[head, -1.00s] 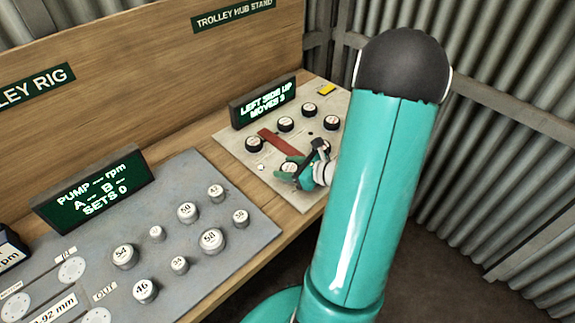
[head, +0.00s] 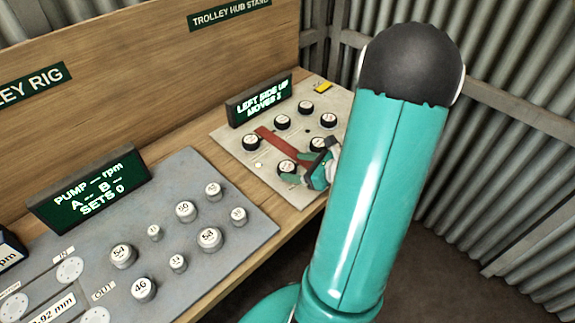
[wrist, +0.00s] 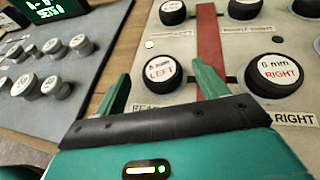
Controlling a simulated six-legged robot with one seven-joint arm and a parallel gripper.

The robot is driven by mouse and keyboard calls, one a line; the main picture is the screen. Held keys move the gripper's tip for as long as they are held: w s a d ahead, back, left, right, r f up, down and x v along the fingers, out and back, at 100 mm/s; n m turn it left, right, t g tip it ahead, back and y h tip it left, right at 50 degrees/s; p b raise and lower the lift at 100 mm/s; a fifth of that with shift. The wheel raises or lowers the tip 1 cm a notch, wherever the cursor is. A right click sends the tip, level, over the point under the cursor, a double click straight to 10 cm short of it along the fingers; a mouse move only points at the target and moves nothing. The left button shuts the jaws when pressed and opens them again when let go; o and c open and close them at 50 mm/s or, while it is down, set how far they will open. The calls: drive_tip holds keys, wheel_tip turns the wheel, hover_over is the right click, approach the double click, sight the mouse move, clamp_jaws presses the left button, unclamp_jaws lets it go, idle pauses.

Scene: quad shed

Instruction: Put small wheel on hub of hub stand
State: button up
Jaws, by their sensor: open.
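The trolley hub stand is a pale grey board (head: 232,146) on the bench, carrying several black-rimmed wheels with white faces. In the wrist view, a wheel labelled "6 mm LEFT" (wrist: 161,77) lies ahead, between my fingers in the picture. A wheel labelled "6 mm RIGHT" (wrist: 275,76) sits to the right, beyond a red bar (wrist: 209,50). I cannot tell which one is the small wheel, nor make out a bare hub. My gripper (wrist: 161,72) is open and empty. In the head view, my gripper (head: 320,172) is low over the board's front right, partly hidden by my arm.
A green display (head: 260,98) stands at the board's back left. The pump rig panel (head: 240,235), with several numbered knobs, fills the bench to the left. A wooden backboard (head: 140,90) rises behind. Corrugated walls (head: 515,150) stand at the right.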

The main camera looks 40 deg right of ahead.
drive_tip(key=v, duration=0.7)
drive_tip(key=shift+s+r, duration=0.1)
drive_tip(key=shift+s, duration=0.05)
drive_tip(key=w+a+r+n+g+y, duration=0.15)
drive_tip(key=a+r+n+g, duration=0.25)
drive_tip(key=a+n, duration=0.55)
drive_tip(key=w+a+r+n+g+y, duration=0.15)
drive_tip(key=a+r+n+g, duration=0.3)
drive_tip(key=a+n, duration=0.5)
drive_tip(key=s+a+r+n+h, duration=0.3)
drive_tip(key=a+r+n+h, duration=0.3)
drive_tip(key=n, duration=0.8)
drive_tip(key=a+r+t, duration=0.1)
drive_tip(key=a+r, duration=0.1)
drive_tip(key=a, duration=0.2)
drive_tip(key=shift+a+r+h, duration=0.25)
drive_tip(key=shift+a+h, duration=0.05)
drive_tip(key=shift+s+d, duration=0.1)
